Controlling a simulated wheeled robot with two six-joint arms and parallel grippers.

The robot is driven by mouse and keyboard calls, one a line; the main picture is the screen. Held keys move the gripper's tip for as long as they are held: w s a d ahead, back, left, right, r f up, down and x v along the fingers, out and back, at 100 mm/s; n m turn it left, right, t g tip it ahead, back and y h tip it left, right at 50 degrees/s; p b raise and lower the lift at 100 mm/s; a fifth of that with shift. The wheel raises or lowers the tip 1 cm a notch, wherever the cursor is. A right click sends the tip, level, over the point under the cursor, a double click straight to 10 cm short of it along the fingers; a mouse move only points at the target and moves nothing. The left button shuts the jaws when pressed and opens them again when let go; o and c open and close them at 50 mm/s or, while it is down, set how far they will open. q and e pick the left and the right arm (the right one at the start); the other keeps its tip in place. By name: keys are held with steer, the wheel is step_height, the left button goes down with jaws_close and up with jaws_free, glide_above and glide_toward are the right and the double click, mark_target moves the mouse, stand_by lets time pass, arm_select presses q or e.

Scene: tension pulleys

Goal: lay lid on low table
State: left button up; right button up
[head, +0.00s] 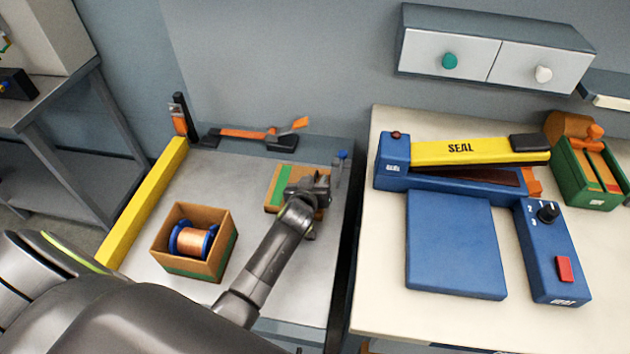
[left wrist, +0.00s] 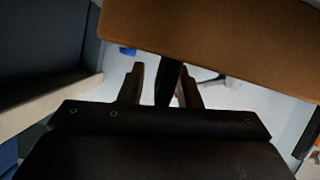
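The lid (head: 279,190), a flat brown panel with a green stripe, shows over the right part of the low table (head: 170,272). I cannot tell whether it touches the tabletop. My left gripper (head: 312,200) is at its right side and hides part of it. In the left wrist view the lid (left wrist: 225,45) crosses the top, right at the fingertips. The fingers of my left gripper (left wrist: 162,75) stand apart, with a dark shape between them; whether they grip the lid is unclear. The brown box (head: 206,264) stands open with a copper spool (head: 193,240) inside. My right gripper is not in view.
A yellow bar (head: 146,203) runs along the table's left edge. An orange-and-black tool (head: 250,134) lies at the back. A blue-knobbed post (head: 341,160) stands near the right edge. The bench on the right holds a blue and yellow sealer (head: 470,152).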

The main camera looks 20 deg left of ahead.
arm_select(q)
steer(key=shift+r, duration=0.1)
steer(key=p+v, duration=0.1)
steer(key=v, duration=1.1)
stand_by(0.4)
